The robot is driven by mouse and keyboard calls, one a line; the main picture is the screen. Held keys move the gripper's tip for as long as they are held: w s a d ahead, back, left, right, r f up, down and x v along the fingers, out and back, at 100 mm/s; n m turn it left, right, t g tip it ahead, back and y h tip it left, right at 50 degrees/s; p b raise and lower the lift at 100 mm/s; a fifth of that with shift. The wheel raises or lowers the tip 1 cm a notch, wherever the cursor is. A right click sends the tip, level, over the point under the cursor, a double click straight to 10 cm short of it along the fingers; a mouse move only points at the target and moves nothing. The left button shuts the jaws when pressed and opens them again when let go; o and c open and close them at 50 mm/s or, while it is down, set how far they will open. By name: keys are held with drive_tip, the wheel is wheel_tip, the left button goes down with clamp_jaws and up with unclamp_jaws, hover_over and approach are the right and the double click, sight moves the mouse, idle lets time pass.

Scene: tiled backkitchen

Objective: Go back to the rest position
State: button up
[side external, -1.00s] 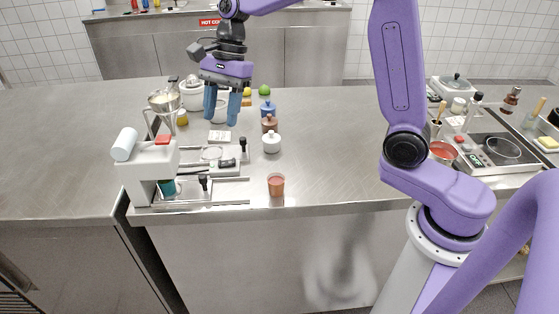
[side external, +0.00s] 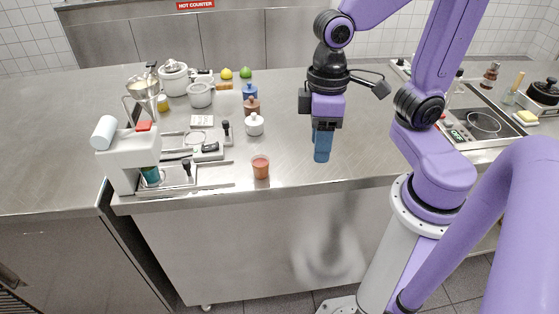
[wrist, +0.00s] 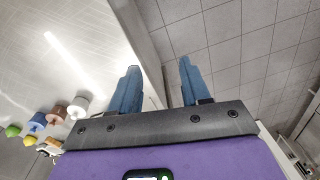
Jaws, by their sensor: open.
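My gripper (side external: 322,146) hangs pointing down above the clear middle of the steel counter (side external: 370,130) in the side view, right of the small jars. Its blue fingers overlap one another there. In the wrist view my gripper (wrist: 157,88) shows two blue fingers well apart with nothing between them. Below the fingers in that view are the counter's edge and the tiled floor (wrist: 245,50).
A white machine (side external: 128,155) stands at the counter's front left. An orange-red cup (side external: 260,167) stands near the front edge. A white jar (side external: 254,124), a brown jar (side external: 252,106) and a blue jar (side external: 250,91) stand behind it. A hob (side external: 483,123) lies at the right.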

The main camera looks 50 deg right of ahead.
drive_tip(key=s+d+f+n, duration=0.1)
drive_tip(key=s+d+n, duration=0.2)
drive_tip(key=s+n, duration=0.2)
drive_tip(key=shift+s+d+f+n+t, duration=0.25)
drive_tip(key=shift+d+f+n+t, duration=0.05)
drive_tip(key=shift+d, duration=0.05)
